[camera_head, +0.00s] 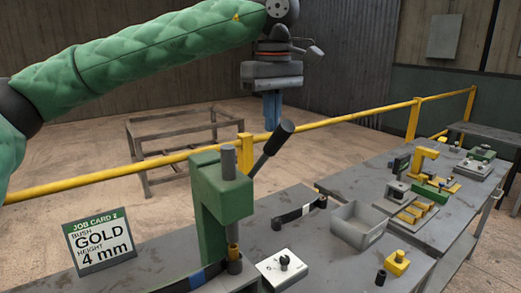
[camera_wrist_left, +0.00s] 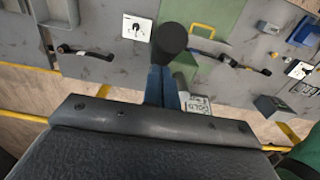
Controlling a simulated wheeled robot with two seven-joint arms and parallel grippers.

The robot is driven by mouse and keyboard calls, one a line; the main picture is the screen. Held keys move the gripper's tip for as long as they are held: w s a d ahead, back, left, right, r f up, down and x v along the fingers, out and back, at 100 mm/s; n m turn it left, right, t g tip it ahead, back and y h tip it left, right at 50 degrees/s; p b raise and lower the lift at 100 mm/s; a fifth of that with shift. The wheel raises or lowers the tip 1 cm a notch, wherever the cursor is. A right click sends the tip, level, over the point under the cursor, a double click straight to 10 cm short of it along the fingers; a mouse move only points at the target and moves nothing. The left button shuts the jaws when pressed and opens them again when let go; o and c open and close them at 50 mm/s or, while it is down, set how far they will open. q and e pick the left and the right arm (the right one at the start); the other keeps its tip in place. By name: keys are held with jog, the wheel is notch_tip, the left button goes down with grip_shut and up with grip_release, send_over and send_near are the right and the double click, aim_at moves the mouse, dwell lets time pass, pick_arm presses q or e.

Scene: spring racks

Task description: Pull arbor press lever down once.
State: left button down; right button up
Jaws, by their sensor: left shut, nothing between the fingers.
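The green arbor press (camera_head: 222,190) stands on the grey bench. Its dark lever (camera_head: 271,148) slants up to the right from the press and ends in a black grip. My left gripper (camera_head: 271,128) points down from above with its blue fingers shut and empty. In the head view the fingertips are close beside the lever's grip, on its left. In the left wrist view the round black grip end (camera_wrist_left: 170,38) sits just past the blue fingertips (camera_wrist_left: 165,70) and partly overlaps them. I cannot tell whether they touch. My right gripper is not in view.
A job card (camera_head: 99,242) reading gold, 4 mm stands left of the press. A white plate with a knob (camera_head: 284,266), a grey bin (camera_head: 358,224) and a yellow block (camera_head: 397,262) are to the right. A yellow rail (camera_head: 330,120) runs behind the bench.

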aim_at(282, 136)
pick_arm(q)
jog(key=shift+f, duration=0.1)
jog(key=shift+s+d+f+b, duration=0.45)
jog(key=shift+s+f+b, duration=0.2)
jog(key=shift+f+b, duration=0.1)
jog(key=shift+s+d+f+b, duration=0.4)
jog(key=shift+s+f+b, duration=0.25)
jog(key=shift+f, duration=0.05)
jog(key=shift+s+d+f+b, duration=0.2)
jog(key=shift+s+f+b, duration=0.1)
jog(key=shift+f+b, duration=0.25)
jog(key=shift+s+d+f+b, duration=0.2)
jog(key=shift+s+f+b, duration=0.2)
jog(key=shift+f, duration=0.3)
jog(key=shift+s+d+f+b, duration=0.2)
jog(key=shift+s+f+b, duration=0.05)
jog(key=shift+f+b, duration=0.35)
jog(key=shift+f, duration=0.1)
jog(key=shift+s+d+f+b, duration=0.15)
jog(key=shift+s+f+b, duration=0.05)
jog(key=shift+f+b, duration=0.45)
jog(key=shift+s+d+f+b, duration=0.1)
jog(key=shift+s+f+b, duration=0.1)
jog(key=shift+f+b, duration=0.4)
jog(key=shift+s+d+f+b, duration=0.2)
jog(key=shift+f+b, duration=0.2)
jog(key=shift+f, duration=0.4)
